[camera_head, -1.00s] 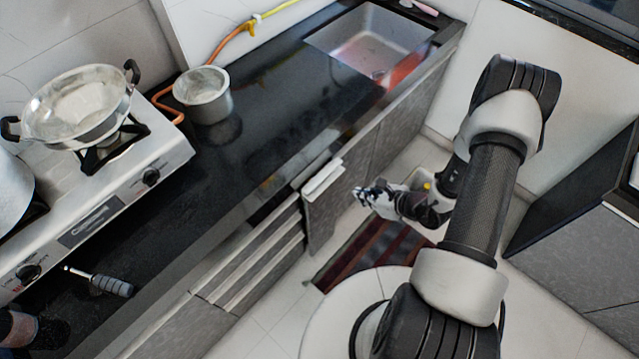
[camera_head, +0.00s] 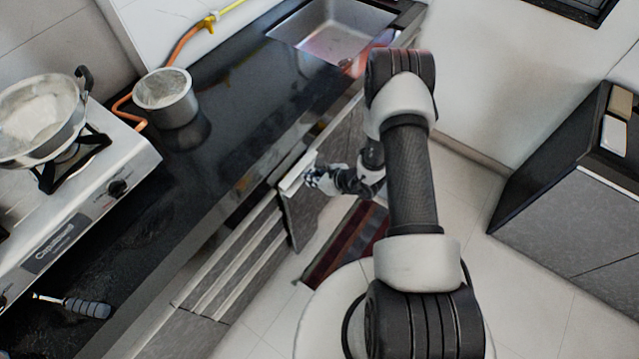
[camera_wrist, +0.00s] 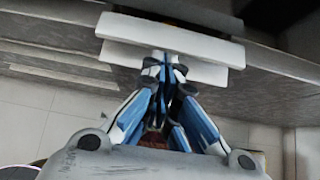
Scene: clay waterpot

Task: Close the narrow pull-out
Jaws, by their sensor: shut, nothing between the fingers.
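The narrow pull-out (camera_head: 304,216) is a grey front panel with a white strip along its top. In the head view it stands out from the cabinet row under the counter. My gripper (camera_head: 312,178) is at the panel's upper right, close to the white strip. In the wrist view my gripper (camera_wrist: 168,62) is shut and empty, its fingertips against or just in front of the pale strip (camera_wrist: 170,36) of the pull-out. I cannot tell whether they touch. The inside of the pull-out is mostly hidden.
The dark counter (camera_head: 215,150) holds a stove (camera_head: 85,200), a metal pot (camera_head: 167,98) and a sink (camera_head: 330,30). Drawers with pale edges (camera_head: 235,265) lie left of the pull-out. A striped mat (camera_head: 345,240) is on the floor. A dark cabinet (camera_head: 580,215) stands at right.

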